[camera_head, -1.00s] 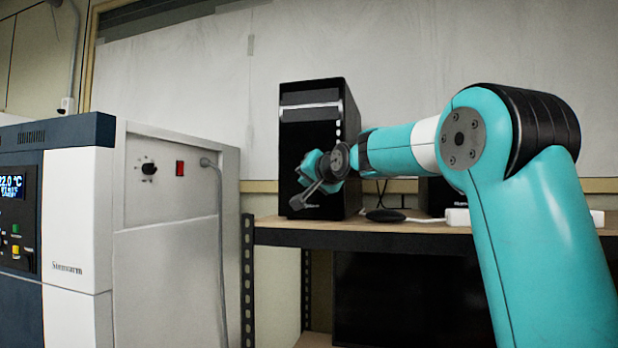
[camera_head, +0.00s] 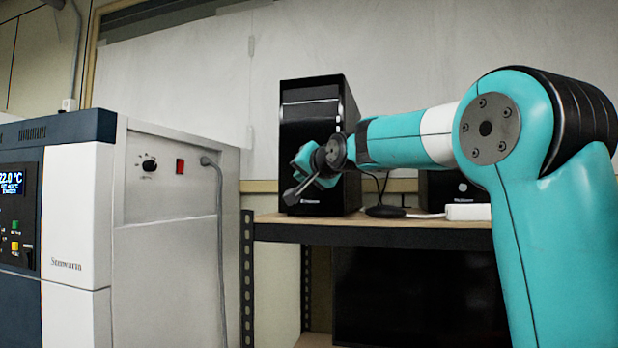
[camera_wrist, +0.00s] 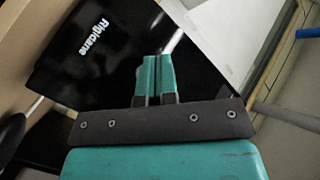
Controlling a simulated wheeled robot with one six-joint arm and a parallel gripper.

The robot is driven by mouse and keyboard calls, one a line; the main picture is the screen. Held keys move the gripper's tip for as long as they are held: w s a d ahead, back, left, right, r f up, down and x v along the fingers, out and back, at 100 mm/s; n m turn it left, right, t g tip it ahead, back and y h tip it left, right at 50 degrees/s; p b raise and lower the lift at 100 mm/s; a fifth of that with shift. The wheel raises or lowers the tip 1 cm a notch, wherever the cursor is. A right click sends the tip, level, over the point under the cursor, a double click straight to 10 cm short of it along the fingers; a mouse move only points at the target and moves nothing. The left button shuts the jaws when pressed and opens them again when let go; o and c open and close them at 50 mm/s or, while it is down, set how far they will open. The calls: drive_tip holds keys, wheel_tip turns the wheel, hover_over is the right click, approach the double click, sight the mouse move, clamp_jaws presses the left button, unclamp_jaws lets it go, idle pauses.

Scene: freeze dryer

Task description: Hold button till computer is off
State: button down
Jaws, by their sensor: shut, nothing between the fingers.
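The computer (camera_head: 310,100) is a black tower with a glossy front and a silver strip near its top. It stands upright on the shelf in the head view. My gripper (camera_head: 290,197) is in front of the tower's lower front, with the wrist hiding part of that face. In the wrist view the fingers (camera_wrist: 154,62) are together and empty, pointing at the dark computer front (camera_wrist: 60,75) with its white lettering. The silver strip (camera_wrist: 176,38) shows just past the fingertips. I cannot tell whether the fingertips touch the computer, and I cannot make out the button clearly.
The computer stands on a wooden shelf (camera_head: 290,219) with a black metal frame. A black device (camera_head: 455,188), a white power strip (camera_head: 468,212) and cables lie to its right. A freeze dryer (camera_head: 170,260) with a red switch (camera_head: 180,166) stands at left.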

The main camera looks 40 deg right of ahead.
drive_tip(key=shift+s+a+b, duration=0.6)
drive_tip(key=shift+s+a, duration=0.35)
drive_tip(key=shift+a, duration=0.25)
drive_tip(key=shift+f, duration=0.1)
drive_tip(key=s+a+f+n+g+y+b, duration=0.3)
drive_tip(key=s+a+f+n+g, duration=0.15)
drive_tip(key=a+f, duration=0.6)
drive_tip(key=s+a+f+n+g+y+b, duration=0.25)
drive_tip(key=s+a+f, duration=0.4)
drive_tip(key=f, duration=0.65)
drive_tip(key=s+a+f+n+g+b, duration=0.1)
drive_tip(key=s+a+f+n+g, duration=0.3)
drive_tip(key=s+f, duration=0.5)
drive_tip(key=s+a+f+n+g+b, duration=0.2)
drive_tip(key=s+a+f+n+g, duration=0.2)
drive_tip(key=s+f, duration=0.6)
drive_tip(key=s+n+g, duration=0.1)
drive_tip(key=s, duration=0.3)
drive_tip(key=shift+s+f+y, duration=0.3)
drive_tip(key=shift+y, duration=0.05)
